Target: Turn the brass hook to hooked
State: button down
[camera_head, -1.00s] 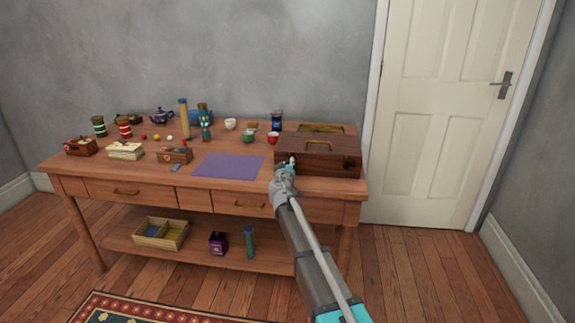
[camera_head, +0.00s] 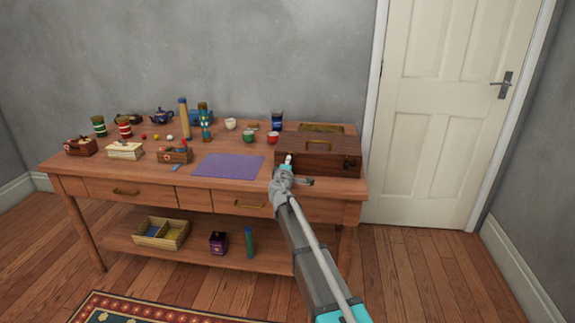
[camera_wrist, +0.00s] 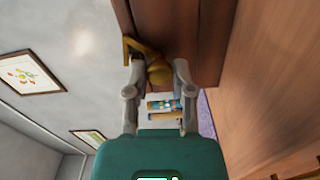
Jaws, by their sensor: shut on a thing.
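The dark wooden box (camera_head: 332,160) stands at the right end of the table, with a brass handle on its lid. The brass hook (camera_wrist: 155,73) shows in the wrist view against the box's dark wood (camera_wrist: 185,25); a bent brass arm extends from its rounded part. My gripper (camera_head: 287,161) is at the box's left front area in the head view, where it hides the hook. In the wrist view my gripper (camera_wrist: 158,69) is shut on the hook, with one fingertip on each side of its rounded part.
The table (camera_head: 226,140) holds a purple mat (camera_head: 228,166) left of my gripper. Cups, including a red one (camera_head: 272,138), and a blue can (camera_head: 277,120) stand behind. A white door (camera_head: 440,110) is at the right.

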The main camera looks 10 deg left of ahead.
jog(key=shift+n, duration=0.5)
jog(key=shift+c, duration=2.4)
grip_release()
jog(key=s, duration=1.2)
jog(key=shift+a, duration=0.2)
